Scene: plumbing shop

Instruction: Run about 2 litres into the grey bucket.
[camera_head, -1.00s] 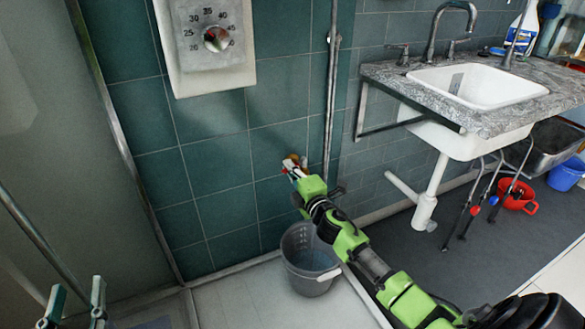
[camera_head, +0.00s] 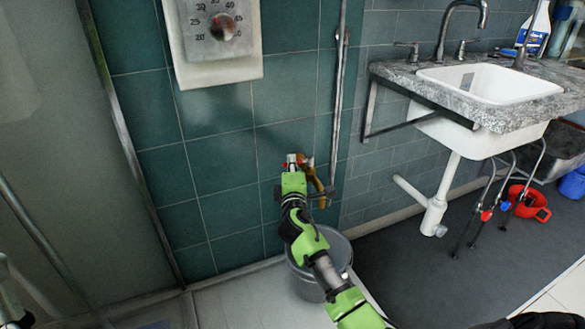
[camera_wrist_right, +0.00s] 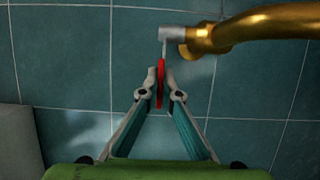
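The brass tap (camera_head: 316,180) sticks out of the tiled wall. In the right wrist view its golden spout (camera_wrist_right: 262,24) runs to the right, and its red lever (camera_wrist_right: 160,84) hangs edge-on. My right gripper (camera_head: 294,162) is at the tap. In the wrist view its fingertips (camera_wrist_right: 161,76) close in on both sides of the lever and look shut on it. The grey bucket (camera_head: 341,249) stands upright on the floor below, partly hidden by my right arm. I cannot see its water level or a stream. My left gripper (camera_head: 12,302) shows only in part at the lower left edge.
A white control panel (camera_head: 217,73) with a dial hangs above the tap. A vertical pipe (camera_head: 338,95) runs beside it. A sink (camera_head: 490,84) in a stone counter stands to the right, with a red pot (camera_head: 530,203) and blue bucket (camera_head: 573,183) beneath.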

